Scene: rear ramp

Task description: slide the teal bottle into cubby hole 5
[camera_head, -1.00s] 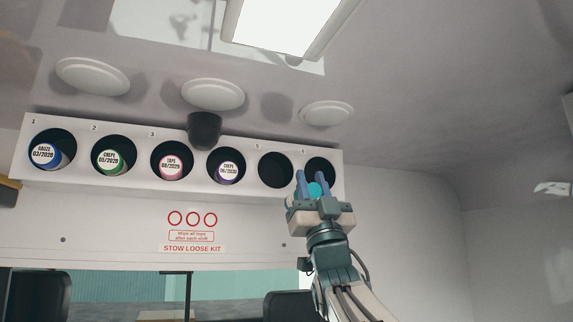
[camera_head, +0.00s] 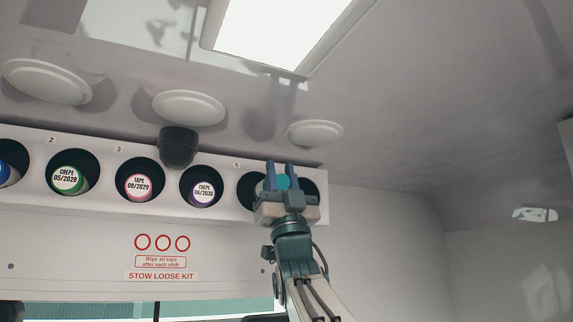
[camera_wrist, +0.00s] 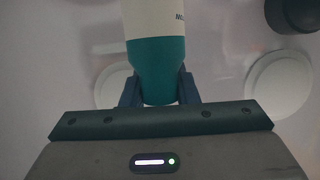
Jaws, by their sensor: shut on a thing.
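My gripper (camera_head: 280,180) is shut on the teal bottle (camera_head: 282,182), its blue fingers on either side of it. In the wrist view the bottle (camera_wrist: 157,70) shows a teal end between the fingers and a white body pointing away, with part of some lettering. Cubby hole 5 (camera_head: 247,190), under the label 5, is a dark round opening just left of and partly behind my gripper. The inside that shows looks empty. The hole to its right is partly hidden by my gripper. I cannot tell how far the bottle's far end is from the cubby face.
Holes to the left hold labelled rolls: green crepe (camera_head: 68,179), pink tape (camera_head: 139,187) and purple crepe (camera_head: 203,192). A dark dome (camera_head: 178,146) hangs before the cubby's top edge. A ceiling lamp (camera_head: 285,35) and round white discs (camera_head: 315,132) are above. The right side is open.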

